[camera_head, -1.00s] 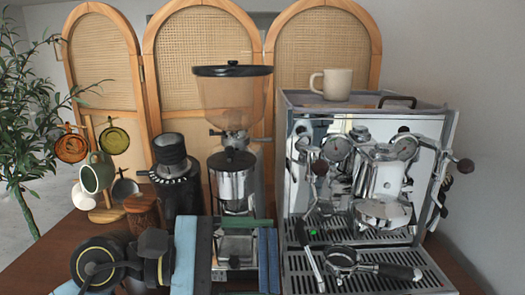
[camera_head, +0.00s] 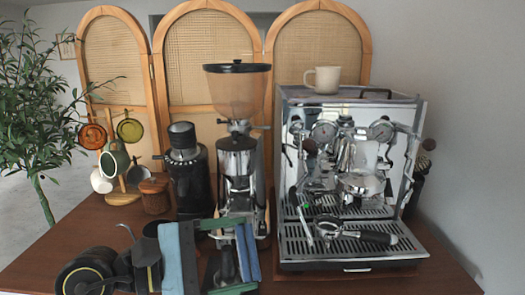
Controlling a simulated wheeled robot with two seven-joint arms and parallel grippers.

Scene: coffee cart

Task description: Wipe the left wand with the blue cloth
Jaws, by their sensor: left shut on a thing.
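The espresso machine (camera_head: 346,110) stands at the right, with its thin metal left wand (camera_head: 302,222) hanging down at the left of its front. My left gripper (camera_head: 212,262) is at the bottom, left of the machine and in front of the grinder. Flat blue pieces that look like the blue cloth (camera_head: 245,252) show at the gripper, alongside dark and green strips. The gripper is shut on this, though the fingertips are hard to separate from it. It is apart from the wand in the picture. My right gripper is not in view.
A grinder (camera_head: 238,160) with a clear hopper stands behind my gripper. A portafilter (camera_head: 335,230) lies on the drip tray. A cream mug (camera_head: 323,78) sits on the machine. A mug tree (camera_head: 127,178) and a wooden jar (camera_head: 155,196) are at left. Bare tabletop (camera_head: 95,225) shows at front left.

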